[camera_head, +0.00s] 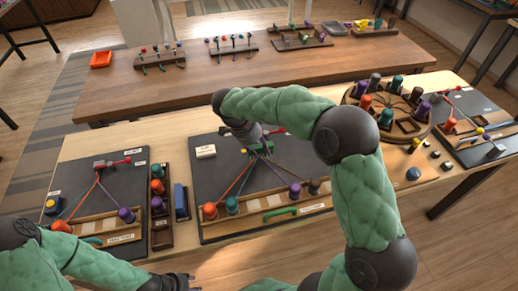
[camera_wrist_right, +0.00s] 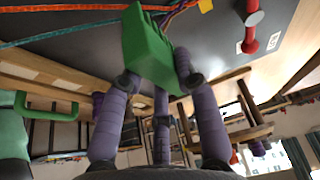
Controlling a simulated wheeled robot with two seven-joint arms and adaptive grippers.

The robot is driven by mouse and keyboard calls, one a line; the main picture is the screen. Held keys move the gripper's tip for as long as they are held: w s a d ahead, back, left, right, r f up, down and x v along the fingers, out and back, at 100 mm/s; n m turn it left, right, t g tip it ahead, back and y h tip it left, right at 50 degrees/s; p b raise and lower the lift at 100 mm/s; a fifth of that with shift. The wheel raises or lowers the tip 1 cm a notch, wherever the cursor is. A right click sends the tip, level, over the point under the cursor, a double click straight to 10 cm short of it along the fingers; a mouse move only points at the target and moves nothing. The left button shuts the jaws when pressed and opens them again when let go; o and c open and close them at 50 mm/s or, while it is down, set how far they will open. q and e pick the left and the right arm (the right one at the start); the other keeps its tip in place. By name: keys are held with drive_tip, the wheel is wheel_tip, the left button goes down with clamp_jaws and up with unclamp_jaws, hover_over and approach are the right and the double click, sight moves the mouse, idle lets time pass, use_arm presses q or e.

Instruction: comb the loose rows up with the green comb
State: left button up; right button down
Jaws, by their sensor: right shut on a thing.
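My right gripper (camera_head: 261,149) reaches down over the middle dark board (camera_head: 215,178). Its purple fingers are shut on the green comb (camera_wrist_right: 150,48), a green block in the right wrist view. Red, teal, purple and dark cords fan from there to the red bobbin (camera_head: 209,210), teal bobbin (camera_head: 231,204), purple bobbin (camera_head: 295,190) and dark bobbin (camera_head: 314,186) along the front wooden rail. My left gripper (camera_head: 184,283) is at the bottom edge, partly cut off.
A green handle (camera_head: 281,214) lies on the middle board's front edge. A bobbin rack (camera_head: 161,234) and a blue block (camera_head: 180,201) stand to the left. A round bobbin stand (camera_head: 351,99) is at the right. Another board (camera_head: 125,185) with cords lies at the left.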

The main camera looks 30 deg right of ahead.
wheel_tip(320, 180, up, 7)
drive_tip(key=p, duration=0.3)
drive_tip(key=shift+s, duration=0.4)
drive_tip(key=shift+f, duration=0.15)
